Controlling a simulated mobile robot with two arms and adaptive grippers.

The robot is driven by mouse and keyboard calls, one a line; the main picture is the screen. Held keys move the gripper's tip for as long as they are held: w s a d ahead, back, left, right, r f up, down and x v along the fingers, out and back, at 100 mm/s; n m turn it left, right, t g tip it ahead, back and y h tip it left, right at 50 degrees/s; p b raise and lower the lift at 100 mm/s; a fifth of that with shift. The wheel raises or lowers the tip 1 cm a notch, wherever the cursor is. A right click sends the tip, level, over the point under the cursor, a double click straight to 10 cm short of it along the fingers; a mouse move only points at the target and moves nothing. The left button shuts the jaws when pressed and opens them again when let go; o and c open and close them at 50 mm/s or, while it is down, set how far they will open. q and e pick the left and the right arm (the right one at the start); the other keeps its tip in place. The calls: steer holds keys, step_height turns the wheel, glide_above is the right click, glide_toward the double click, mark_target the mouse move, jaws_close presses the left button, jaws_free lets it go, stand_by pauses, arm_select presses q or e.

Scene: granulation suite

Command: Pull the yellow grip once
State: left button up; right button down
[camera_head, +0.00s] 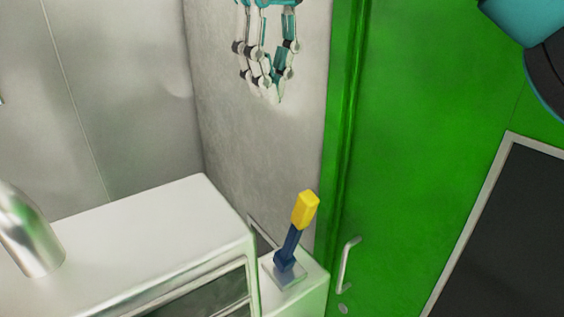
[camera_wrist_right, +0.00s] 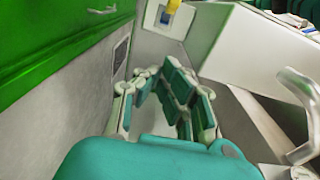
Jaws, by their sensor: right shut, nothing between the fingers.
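The yellow grip (camera_head: 306,209) tops a dark blue lever (camera_head: 289,246) that rises from a small square plate on a white pedestal (camera_head: 312,287). The lever leans slightly to the right in the head view. In the right wrist view the yellow grip (camera_wrist_right: 174,6) shows at the top edge, beyond my fingers. My right gripper (camera_head: 268,92) hangs above the lever, in front of the grey wall. It is shut and empty, clear of the grip. It also fills the lower middle of the right wrist view (camera_wrist_right: 178,100). My left gripper is not in view.
A white cabinet (camera_head: 165,235) with a dark front panel stands left of the lever, with a metal cylinder (camera_head: 30,238) on it. A green door (camera_head: 430,90) with a metal handle (camera_head: 346,264) stands close on the right. Air above the lever is free.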

steer(key=shift+w+d, duration=0.1)
steer(key=shift+w, duration=0.05)
steer(key=shift+f, duration=0.15)
step_height(320, 180, down, 11)
steer(key=s+d, duration=0.2)
steer(key=shift+s+p, duration=0.35)
steer(key=shift+p, duration=0.1)
steer(key=shift+a, duration=0.1)
